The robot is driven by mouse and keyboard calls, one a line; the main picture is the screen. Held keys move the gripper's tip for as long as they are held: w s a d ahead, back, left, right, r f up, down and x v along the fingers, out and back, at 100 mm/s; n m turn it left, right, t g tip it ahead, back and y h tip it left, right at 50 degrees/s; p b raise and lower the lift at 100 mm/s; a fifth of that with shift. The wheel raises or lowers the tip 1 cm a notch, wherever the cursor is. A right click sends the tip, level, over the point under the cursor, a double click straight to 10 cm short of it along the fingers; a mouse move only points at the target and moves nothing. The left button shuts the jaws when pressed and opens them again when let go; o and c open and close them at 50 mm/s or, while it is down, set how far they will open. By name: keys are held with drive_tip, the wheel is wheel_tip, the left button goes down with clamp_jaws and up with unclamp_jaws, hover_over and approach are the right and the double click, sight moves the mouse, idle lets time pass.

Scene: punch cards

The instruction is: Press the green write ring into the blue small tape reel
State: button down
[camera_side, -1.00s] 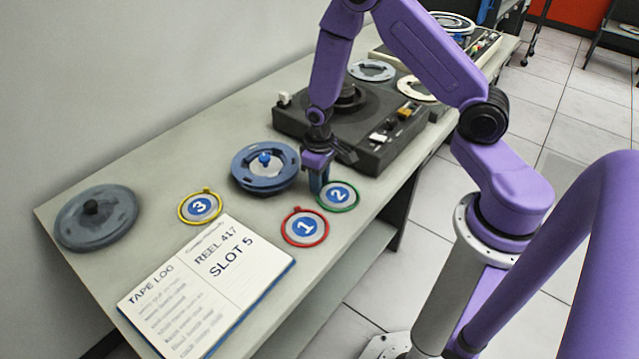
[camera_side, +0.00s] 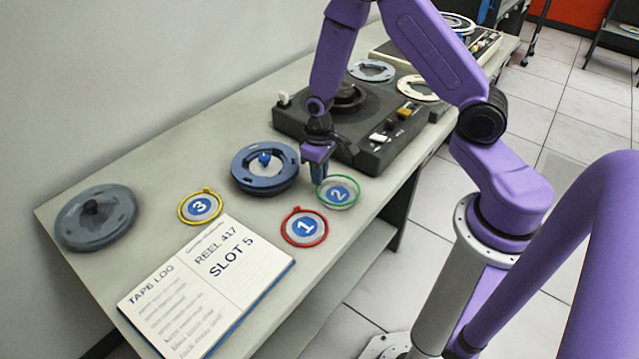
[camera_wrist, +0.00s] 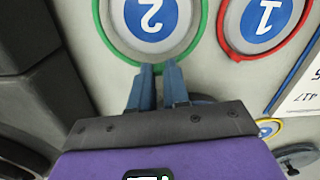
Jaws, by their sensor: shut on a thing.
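The green write ring (camera_side: 340,208) is a thin ring with a small tab, a little above the disc marked 2 (camera_side: 338,191). My gripper (camera_side: 319,181) is shut on the ring's edge at its left side in the side view. In the wrist view my fingertips (camera_wrist: 158,70) pinch the near edge of the green ring (camera_wrist: 205,25), with the disc showing through it. The blue small tape reel (camera_side: 250,182) lies flat on the table left of my gripper, with a blue knob at its centre. In the wrist view the gripper body mostly hides it.
A red ring (camera_side: 304,245) around disc 1 and a yellow ring (camera_side: 181,209) around disc 3 lie nearby. An open tape log (camera_side: 180,300) lies in front, a grey reel (camera_side: 75,230) at left. A dark tape deck (camera_side: 370,150) stands close behind my gripper.

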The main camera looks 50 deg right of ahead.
drive_tip(key=shift+r, duration=1.9)
drive_tip(key=w+a+r+n, duration=0.1)
drive_tip(key=w+n, duration=0.1)
drive_tip(key=n, duration=0.1)
drive_tip(key=w+a+r+n, duration=0.1)
drive_tip(key=w+a+n, duration=0.1)
drive_tip(key=n, duration=0.1)
drive_tip(key=w+a+r+n, duration=0.1)
drive_tip(key=w+n, duration=0.1)
drive_tip(key=n, duration=0.2)
drive_tip(key=shift+a, duration=0.2)
drive_tip(key=w+a+r+n, duration=0.5)
drive_tip(key=n, duration=0.7)
hover_over(260, 178)
drive_tip(key=shift+w+d+f, duration=0.15)
drive_tip(key=shift+f, duration=1.05)
drive_tip(key=shift+w+d+f, duration=0.1)
drive_tip(key=shift+w+f, duration=0.05)
drive_tip(key=shift+f, duration=1.05)
drive_tip(key=shift+f, duration=2.2)
drive_tip(key=c, duration=1)
unclamp_jaws()
drive_tip(key=shift+c, duration=0.2)
